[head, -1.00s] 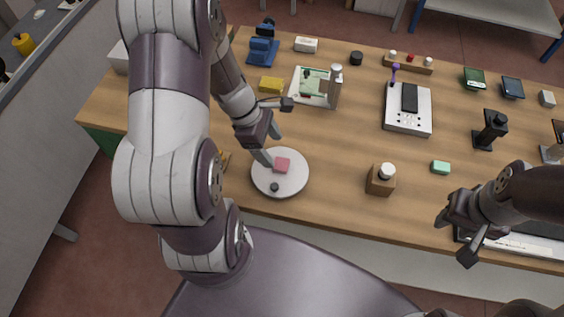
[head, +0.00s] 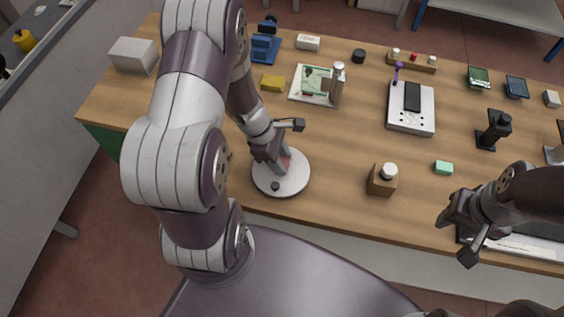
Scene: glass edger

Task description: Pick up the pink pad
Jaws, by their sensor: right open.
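The pink pad (head: 286,161) lies on a round white plate (head: 294,184) near the front edge of the table, with a small black knob at the plate's front. My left gripper (head: 273,163) is down over the plate at the pad and covers most of it. Only a bit of pink shows beside the gripper. Its fingertips are partly hidden, so I cannot tell whether they are apart or closed on the pad. My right gripper (head: 457,238) is open and empty at the front right of the table.
A wooden block with a white cap (head: 382,179) stands right of the plate, and a green block (head: 443,167) lies further right. A metal bottle (head: 338,84) stands by a circuit board behind the plate. The wood between plate and capped block is clear.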

